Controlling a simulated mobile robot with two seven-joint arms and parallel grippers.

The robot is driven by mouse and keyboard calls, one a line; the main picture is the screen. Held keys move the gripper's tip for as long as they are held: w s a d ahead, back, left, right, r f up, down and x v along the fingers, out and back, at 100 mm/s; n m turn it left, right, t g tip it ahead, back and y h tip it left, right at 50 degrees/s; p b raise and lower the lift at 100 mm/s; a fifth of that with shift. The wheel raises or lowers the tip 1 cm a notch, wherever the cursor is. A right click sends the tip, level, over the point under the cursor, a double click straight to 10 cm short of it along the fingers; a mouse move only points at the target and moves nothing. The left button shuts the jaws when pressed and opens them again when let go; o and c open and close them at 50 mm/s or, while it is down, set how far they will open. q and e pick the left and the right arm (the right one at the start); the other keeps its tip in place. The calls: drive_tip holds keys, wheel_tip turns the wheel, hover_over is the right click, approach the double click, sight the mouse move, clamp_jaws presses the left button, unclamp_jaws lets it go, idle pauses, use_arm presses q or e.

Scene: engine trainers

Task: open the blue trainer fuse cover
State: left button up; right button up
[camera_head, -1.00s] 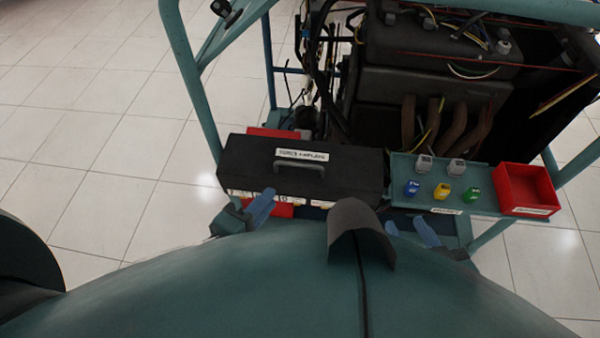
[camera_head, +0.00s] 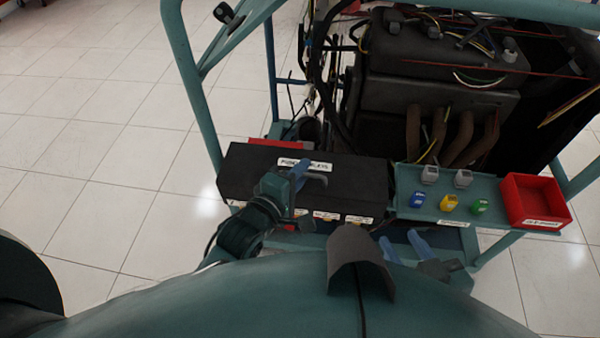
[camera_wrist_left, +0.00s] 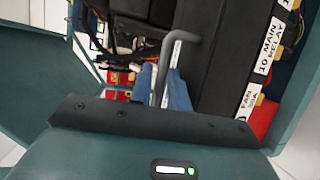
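The fuse cover (camera_head: 240,178) is a long black box lid, closed, with a white label and a grey bar handle (camera_head: 318,181) on top. The handle also shows in the left wrist view (camera_wrist_left: 185,36). My left gripper (camera_head: 300,172) is over the front of the cover at the handle's left end. In the left wrist view its blue fingers (camera_wrist_left: 162,85) are apart, with part of the handle showing between them; I cannot tell whether they touch it. My right gripper (camera_head: 405,245) is open and empty, low in front of the tray.
A teal tray (camera_head: 410,205) with coloured and grey relays sits right of the cover, next to a red bin (camera_head: 535,200). The engine (camera_head: 440,70) and wiring stand behind. Teal frame tubes (camera_head: 190,75) rise at the left. Tiled floor is clear at the left.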

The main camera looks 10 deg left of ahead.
use_arm(q)
drive_tip(key=shift+c, duration=0.4)
clamp_jaws()
